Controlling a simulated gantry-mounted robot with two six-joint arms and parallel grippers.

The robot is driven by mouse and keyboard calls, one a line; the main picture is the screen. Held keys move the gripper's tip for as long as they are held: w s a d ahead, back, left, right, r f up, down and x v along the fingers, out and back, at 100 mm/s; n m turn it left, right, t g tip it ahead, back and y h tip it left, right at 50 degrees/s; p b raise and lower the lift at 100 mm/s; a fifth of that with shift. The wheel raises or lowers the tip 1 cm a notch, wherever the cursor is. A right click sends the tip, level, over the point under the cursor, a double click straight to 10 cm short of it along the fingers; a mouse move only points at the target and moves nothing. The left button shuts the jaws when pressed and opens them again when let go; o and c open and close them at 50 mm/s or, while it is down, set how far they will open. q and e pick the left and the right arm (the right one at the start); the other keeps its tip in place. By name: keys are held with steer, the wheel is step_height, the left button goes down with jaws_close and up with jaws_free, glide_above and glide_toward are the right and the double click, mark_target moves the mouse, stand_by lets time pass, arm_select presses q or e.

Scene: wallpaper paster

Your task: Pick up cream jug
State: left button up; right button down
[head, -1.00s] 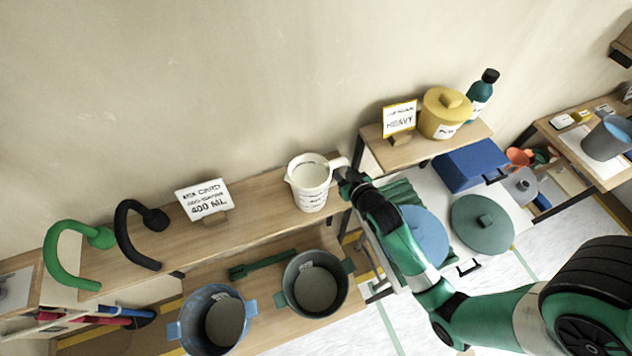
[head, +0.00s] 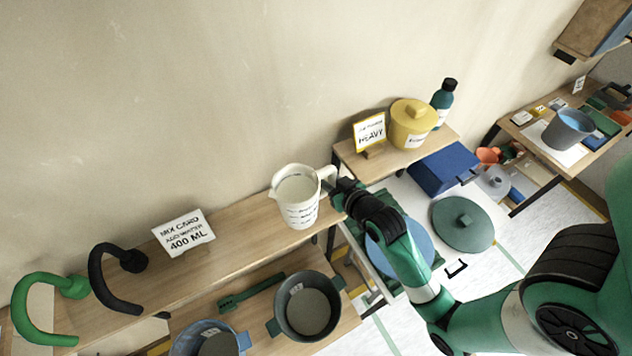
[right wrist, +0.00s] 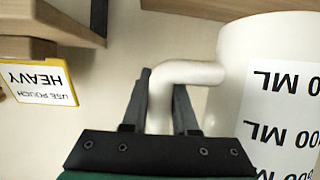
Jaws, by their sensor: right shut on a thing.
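The cream jug (head: 297,200) is a cream-white measuring jug with black markings and an open top. It stands upright at the right part of the wooden shelf in the head view; I cannot tell whether its base is clear of the wood. In the right wrist view its body (right wrist: 232,70) and ML label fill the right side. My right gripper (right wrist: 160,85) is shut on the jug's handle (right wrist: 190,73), with one finger on each side of it. In the head view the right gripper (head: 335,188) reaches the handle from the right. My left gripper is not in view.
A 400 ML card (head: 184,232) and black (head: 115,280) and green (head: 45,305) hooked pieces stand left on the shelf. A yellow lidded pot (head: 411,125), HEAVY sign (head: 369,133) and dark bottle (head: 443,103) stand right. A grey bucket (head: 307,305) sits below.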

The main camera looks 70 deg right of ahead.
mark_target(334, 171)
steer(key=s+r+p, duration=0.1)
steer(key=r, duration=0.1)
steer(key=s+r+p, duration=0.1)
steer(key=shift+r, duration=0.35)
steer(key=s+a+r+p, duration=0.1)
steer(key=s+r+p, duration=0.1)
steer(key=s, duration=0.7)
steer(key=shift+r, duration=0.5)
steer(key=shift+a, duration=0.1)
